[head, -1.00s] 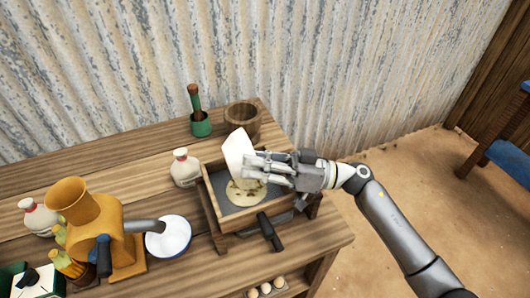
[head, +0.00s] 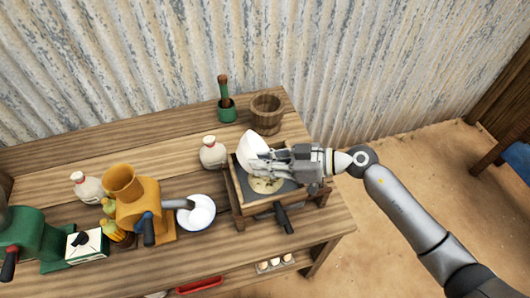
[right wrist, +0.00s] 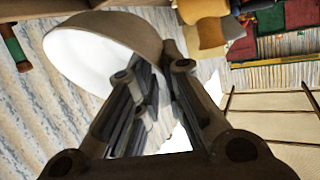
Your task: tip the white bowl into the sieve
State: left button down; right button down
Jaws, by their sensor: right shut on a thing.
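The white bowl (head: 253,150) is tipped on its side above the sieve. My right gripper (head: 272,158) is shut on its rim. In the right wrist view the bowl (right wrist: 88,62) shows a bare white inside in the part I can see. The sieve (head: 238,208) is a wooden frame with a dark bed, standing on the table with a black handle at its front. A pale speckled heap (head: 264,186) lies in the sieve under the bowl. My gripper hides the sieve's far right part. My left gripper is out of view.
A cream bottle (head: 212,154) stands just left of the sieve. A wooden mortar (head: 266,114) and a green cup with a pestle (head: 226,109) stand behind it. A yellow grinder (head: 135,205) and a white dish (head: 197,212) are further left. The table ends right of the sieve.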

jog(key=shift+s+a+r+n+h+p, duration=0.1)
jog(key=shift+a+r+n+h+p, duration=0.5)
jog(key=shift+p, duration=1.85)
jog(key=shift+s+f+h, duration=0.1)
jog(key=shift+f+h, duration=0.3)
jog(key=shift+f, duration=0.1)
jog(key=shift+a+f+h, duration=0.1)
jog(key=shift+h, duration=0.2)
jog(key=h, duration=0.2)
jog(key=a+n+t+h, duration=0.1)
jog(key=h, duration=0.2)
jog(key=a+f+t+h, duration=0.1)
jog(key=h, duration=0.1)
jog(key=shift+s+a+f+n, duration=0.1)
jog(key=shift+s+a+n, duration=0.15)
jog(key=shift+s+n, duration=0.15)
jog(key=shift+h, duration=0.3)
jog(key=shift+b, duration=0.3)
